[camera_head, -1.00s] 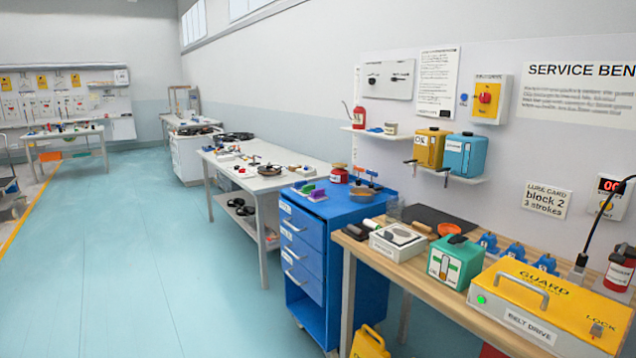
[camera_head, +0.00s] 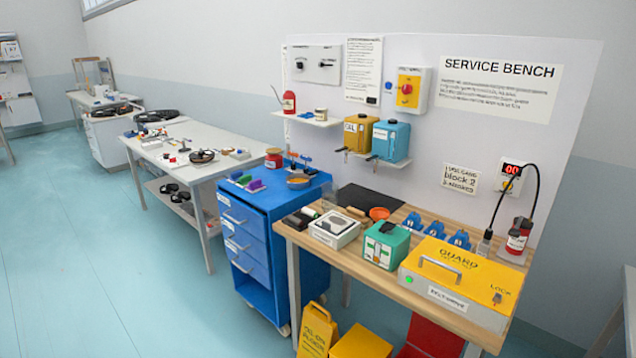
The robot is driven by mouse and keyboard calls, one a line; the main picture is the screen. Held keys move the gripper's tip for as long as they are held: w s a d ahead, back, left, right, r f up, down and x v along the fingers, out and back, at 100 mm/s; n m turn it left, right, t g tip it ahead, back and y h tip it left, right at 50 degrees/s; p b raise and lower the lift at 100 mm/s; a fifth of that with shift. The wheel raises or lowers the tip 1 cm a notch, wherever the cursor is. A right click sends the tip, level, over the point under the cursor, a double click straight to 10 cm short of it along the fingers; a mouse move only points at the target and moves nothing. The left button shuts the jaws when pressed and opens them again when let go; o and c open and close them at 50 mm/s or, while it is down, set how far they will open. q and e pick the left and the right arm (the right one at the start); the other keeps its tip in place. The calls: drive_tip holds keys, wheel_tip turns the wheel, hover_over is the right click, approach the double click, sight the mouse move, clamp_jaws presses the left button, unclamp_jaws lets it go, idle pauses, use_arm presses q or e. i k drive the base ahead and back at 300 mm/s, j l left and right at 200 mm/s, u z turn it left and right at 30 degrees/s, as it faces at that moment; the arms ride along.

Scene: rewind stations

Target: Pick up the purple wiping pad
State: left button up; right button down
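A small purple piece (camera_head: 256,185), which looks like the purple wiping pad, lies on top of the blue drawer cart (camera_head: 262,205), near its front left edge. A green piece (camera_head: 244,179) of similar size lies beside it on the left. Both are small and far off in the head view, so their exact shape is hard to tell. Neither of my grippers shows in this view.
A red tin (camera_head: 273,159) and a brown dish (camera_head: 298,181) also stand on the cart. The wooden service bench (camera_head: 385,267) adjoins it on the right, with a yellow floor sign (camera_head: 317,332) below. A white table (camera_head: 190,170) stands left. The blue floor (camera_head: 90,270) at left is clear.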

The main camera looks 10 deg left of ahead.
sight(256, 186)
drive_tip(key=i+j+z, duration=0.15)
drive_tip(key=z, duration=0.15)
drive_tip(key=i+j+z, duration=0.25)
drive_tip(key=j, duration=0.15)
drive_tip(key=j+z, duration=0.3)
drive_tip(key=i+j+z, duration=0.2)
drive_tip(key=j, duration=0.3)
drive_tip(key=j+z, duration=0.2)
drive_tip(key=j, duration=0.35)
drive_tip(key=i+j, duration=0.1)
drive_tip(key=j, duration=0.6)
drive_tip(key=i+j+z, duration=0.1)
drive_tip(key=j, duration=1.35)
drive_tip(key=i+z, duration=0.05)
